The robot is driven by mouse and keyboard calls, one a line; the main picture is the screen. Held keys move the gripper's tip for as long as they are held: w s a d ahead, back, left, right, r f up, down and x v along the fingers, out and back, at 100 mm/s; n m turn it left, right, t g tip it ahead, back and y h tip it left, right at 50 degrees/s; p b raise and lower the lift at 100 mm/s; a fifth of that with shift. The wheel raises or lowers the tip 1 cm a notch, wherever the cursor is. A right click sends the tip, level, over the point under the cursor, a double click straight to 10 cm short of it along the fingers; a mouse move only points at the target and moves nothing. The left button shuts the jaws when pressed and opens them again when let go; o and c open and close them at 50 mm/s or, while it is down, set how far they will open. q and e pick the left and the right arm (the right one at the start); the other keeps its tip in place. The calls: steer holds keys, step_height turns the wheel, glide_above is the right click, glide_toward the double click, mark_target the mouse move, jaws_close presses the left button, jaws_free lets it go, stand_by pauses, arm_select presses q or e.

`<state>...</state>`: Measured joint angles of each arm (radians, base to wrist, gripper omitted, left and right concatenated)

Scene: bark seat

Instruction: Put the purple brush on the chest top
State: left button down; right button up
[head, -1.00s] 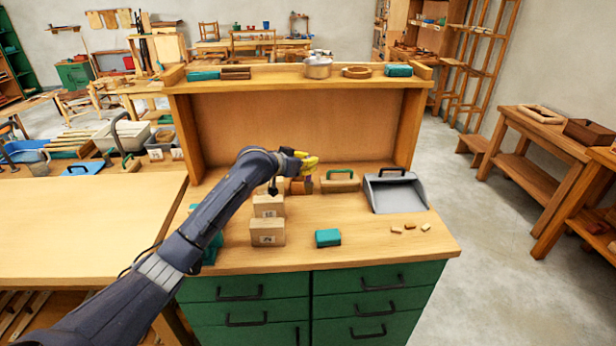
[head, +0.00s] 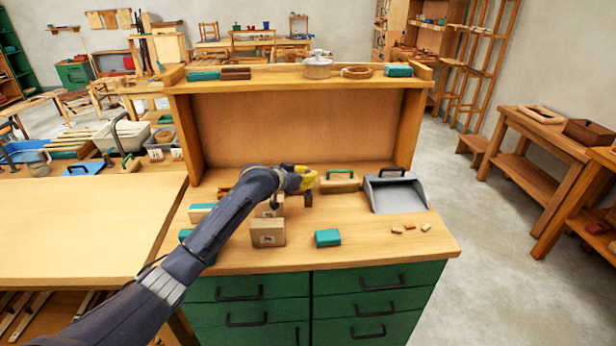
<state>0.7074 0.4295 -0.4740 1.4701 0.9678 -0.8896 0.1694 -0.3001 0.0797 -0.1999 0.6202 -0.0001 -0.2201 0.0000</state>
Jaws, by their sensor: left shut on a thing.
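My left gripper (head: 308,179), with yellow fingers, is over the middle of the chest top (head: 375,238), a light wooden surface above green drawers. It is shut on a small dark purplish-brown thing (head: 308,199), which I take for the purple brush. The brush hangs below the fingers, upright and low over the wood; I cannot tell whether it touches. The fingers hide its upper part. My right gripper is not in view.
Beside my left arm stand wooden blocks (head: 267,232) and teal-and-white blocks. A green-handled block (head: 340,182), a grey dustpan (head: 396,192), a teal block (head: 328,238) and several wood bits (head: 410,227) lie to the right. Front right is mostly clear.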

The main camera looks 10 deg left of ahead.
arm_select(q)
steer(key=shift+f, duration=0.15)
steer(key=c, duration=1.4)
jaws_free()
steer(key=shift+o, duration=0.2)
steer(key=shift+s+a+r, duration=0.1)
steer(key=shift+a+r, duration=0.05)
steer(key=shift+r, duration=0.1)
steer(key=v, duration=1.1)
steer(key=shift+s+r, duration=0.2)
steer(key=shift+s, duration=0.05)
